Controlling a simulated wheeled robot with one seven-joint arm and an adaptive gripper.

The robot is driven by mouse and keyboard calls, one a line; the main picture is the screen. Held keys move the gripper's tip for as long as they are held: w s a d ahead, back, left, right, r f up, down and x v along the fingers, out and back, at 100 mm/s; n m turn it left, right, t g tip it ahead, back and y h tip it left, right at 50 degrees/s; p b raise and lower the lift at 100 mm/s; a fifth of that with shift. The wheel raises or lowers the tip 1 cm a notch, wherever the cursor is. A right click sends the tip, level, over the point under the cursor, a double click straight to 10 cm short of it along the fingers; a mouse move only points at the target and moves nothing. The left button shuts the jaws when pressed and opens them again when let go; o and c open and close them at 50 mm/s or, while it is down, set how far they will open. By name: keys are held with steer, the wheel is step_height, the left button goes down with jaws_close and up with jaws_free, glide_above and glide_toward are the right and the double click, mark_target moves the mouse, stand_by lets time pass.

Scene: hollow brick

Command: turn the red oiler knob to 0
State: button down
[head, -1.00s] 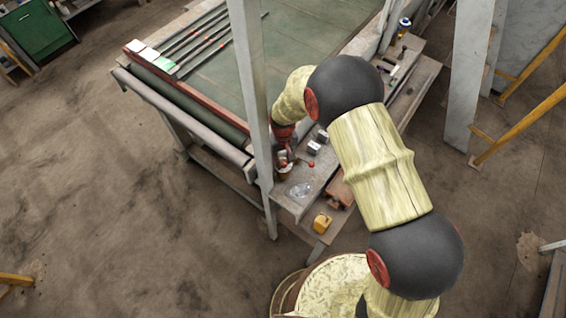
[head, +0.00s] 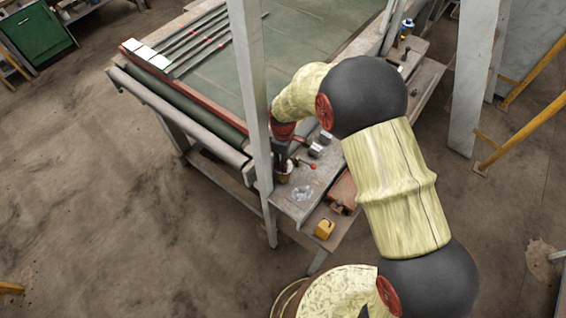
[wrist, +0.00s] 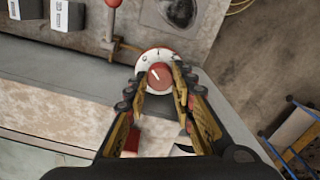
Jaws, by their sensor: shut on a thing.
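The red oiler knob (wrist: 160,77) sits at the top centre of the wrist view, with a pale pointer line on its face. A white dial ring (wrist: 147,58) with small dark marks surrounds its far side. My gripper (wrist: 162,92) is shut on the red knob, one yellow-and-black finger on each side. The fingers cover the near part of the dial. In the head view my gripper (head: 284,168) reaches down at the bench corner behind the pale post; the knob cannot be made out there.
A red-tipped lever (head: 313,167) and grey blocks (head: 316,150) stand close beside my gripper. A clear dish (head: 301,193) lies in front on the bench, with a yellow object (head: 325,229) lower down. The upright post (head: 251,100) stands just left.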

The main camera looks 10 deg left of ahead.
steer(key=shift+n, duration=0.6)
steer(key=c, duration=1.8)
jaws_free()
steer(key=shift+o, duration=0.2)
step_height(320, 180, up, 12)
